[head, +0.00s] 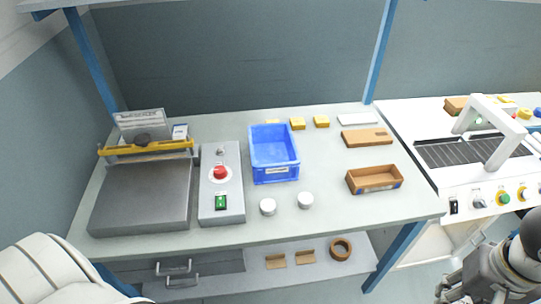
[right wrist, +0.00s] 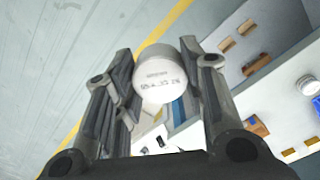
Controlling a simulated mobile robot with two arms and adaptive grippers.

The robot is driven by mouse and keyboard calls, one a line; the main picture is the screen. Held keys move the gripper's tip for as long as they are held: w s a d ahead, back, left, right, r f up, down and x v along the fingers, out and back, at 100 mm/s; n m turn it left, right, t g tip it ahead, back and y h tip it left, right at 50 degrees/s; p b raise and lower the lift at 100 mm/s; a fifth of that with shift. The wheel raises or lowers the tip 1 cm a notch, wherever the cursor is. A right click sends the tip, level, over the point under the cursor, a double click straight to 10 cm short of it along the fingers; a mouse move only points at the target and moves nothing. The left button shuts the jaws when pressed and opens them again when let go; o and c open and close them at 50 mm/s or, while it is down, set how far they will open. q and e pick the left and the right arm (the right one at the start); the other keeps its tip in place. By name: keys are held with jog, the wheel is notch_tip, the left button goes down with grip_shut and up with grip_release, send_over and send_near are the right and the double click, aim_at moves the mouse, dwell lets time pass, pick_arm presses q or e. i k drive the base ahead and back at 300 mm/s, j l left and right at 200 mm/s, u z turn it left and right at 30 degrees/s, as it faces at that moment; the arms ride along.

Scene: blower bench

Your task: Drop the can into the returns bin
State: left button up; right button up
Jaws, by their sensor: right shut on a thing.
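My right gripper (right wrist: 158,75) is shut on a white can (right wrist: 157,78), whose pale end with small dark print shows between the fingers. In the head view my right gripper (head: 452,290) is at the bottom right corner, low beside the bench's right side and partly cut off. The can in it cannot be made out there. A blue open bin (head: 291,170) with a small white label, too small to read, stands mid-bench. It looks empty and is far to the left of the right gripper. My left gripper is out of view; only a white arm part shows.
Two white round cans (head: 267,206) (head: 305,200) stand in front of the blue bin. A grey control box (head: 221,190) with a red button is left of it. A wooden tray (head: 374,186) is at right. The bench front edge (head: 330,229) lies between the right gripper and the bin.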

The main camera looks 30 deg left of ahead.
aim_at(276, 161)
jog(key=i+l+u, duration=0.15)
jog(key=i, duration=0.25)
jog(key=i+l+u, duration=0.1)
jog(key=i, duration=0.25)
jog(key=i+l+u, duration=0.15)
jog(key=i+l, duration=0.15)
jog(key=i+u, duration=0.1)
jog(key=u, duration=1.95)
